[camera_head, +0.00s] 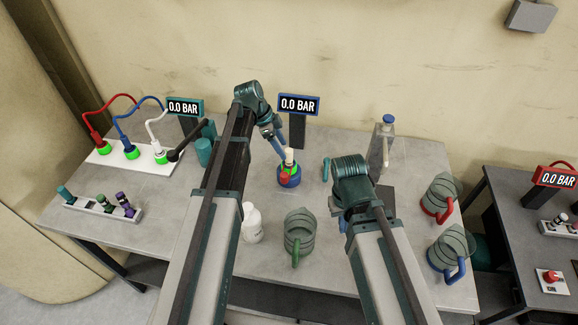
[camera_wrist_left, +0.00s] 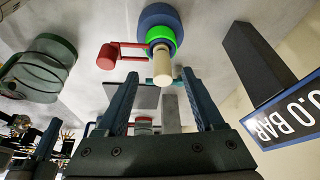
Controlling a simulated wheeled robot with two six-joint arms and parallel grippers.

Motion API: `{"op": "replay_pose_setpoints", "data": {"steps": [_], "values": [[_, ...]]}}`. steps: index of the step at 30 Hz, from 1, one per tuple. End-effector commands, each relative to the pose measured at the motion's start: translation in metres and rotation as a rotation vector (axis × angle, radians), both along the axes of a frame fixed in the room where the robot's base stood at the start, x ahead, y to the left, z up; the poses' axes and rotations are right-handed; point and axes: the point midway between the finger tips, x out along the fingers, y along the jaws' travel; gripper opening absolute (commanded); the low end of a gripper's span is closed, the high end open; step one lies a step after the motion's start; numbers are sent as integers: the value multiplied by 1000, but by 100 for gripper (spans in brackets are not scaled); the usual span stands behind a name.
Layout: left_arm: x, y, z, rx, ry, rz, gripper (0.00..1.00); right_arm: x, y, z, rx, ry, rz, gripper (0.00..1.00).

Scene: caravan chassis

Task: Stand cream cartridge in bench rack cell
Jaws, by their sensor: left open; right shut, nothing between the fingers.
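The cream cartridge (camera_head: 289,154) stands upright in a round blue base (camera_head: 289,181) with a green ring. It also shows in the left wrist view (camera_wrist_left: 162,68), pointing out from the green ring. My left gripper (camera_head: 284,152) is open, its fingertips close to the cartridge; in the left wrist view the cartridge lies in line with the gap between the fingertips (camera_wrist_left: 160,74). I cannot tell whether they touch it. The white bench rack (camera_head: 87,208) lies at the table's left and holds teal, dark green and purple cartridges. My right gripper is hidden behind its arm.
A red handle (camera_wrist_left: 108,56) sticks out beside the blue base. A blue-framed gauge (camera_head: 299,105) stands behind it. A white bottle (camera_head: 252,224) and a green-handled jug (camera_head: 299,232) stand in front. A white manifold with hoses (camera_head: 128,158) lies at the back left.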

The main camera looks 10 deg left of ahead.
Motion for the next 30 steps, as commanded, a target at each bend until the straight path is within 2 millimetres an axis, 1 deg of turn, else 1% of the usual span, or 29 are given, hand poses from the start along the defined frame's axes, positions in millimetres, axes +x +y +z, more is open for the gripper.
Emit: {"op": "replay_pose_setpoints", "data": {"steps": [1, 5, 8, 11, 18, 20, 28, 29, 30], "values": [[0, -1, -3, 0, 0, 0, 69, 0, 0, -3, 0, 0, 0, 0], [0, -1, -2, 0, 0, 0, 69, 0, 0, -2, 0, 0, 0, 0], [1, -3, -6, 0, 0, -1, 69, 0, 0, -6, 0, 0, -1, 0], [3, -7, -15, 0, -1, -2, 69, 0, 0, -15, 0, 0, -1, 0], [8, -22, -44, 0, -1, -1, 69, 0, 0, -44, 0, 0, -2, 0], [8, -24, -48, 0, -1, -1, 69, 0, 0, -48, 0, 0, -2, 0], [9, -25, -47, 0, -1, 0, 69, 0, 0, -47, 0, 0, -2, 0], [9, -25, -47, 0, -1, 0, 66, 0, 0, -47, 0, 0, -2, 0], [9, -25, -47, 0, -1, 0, 58, 0, 0, -47, 0, 0, -2, 0]]}}
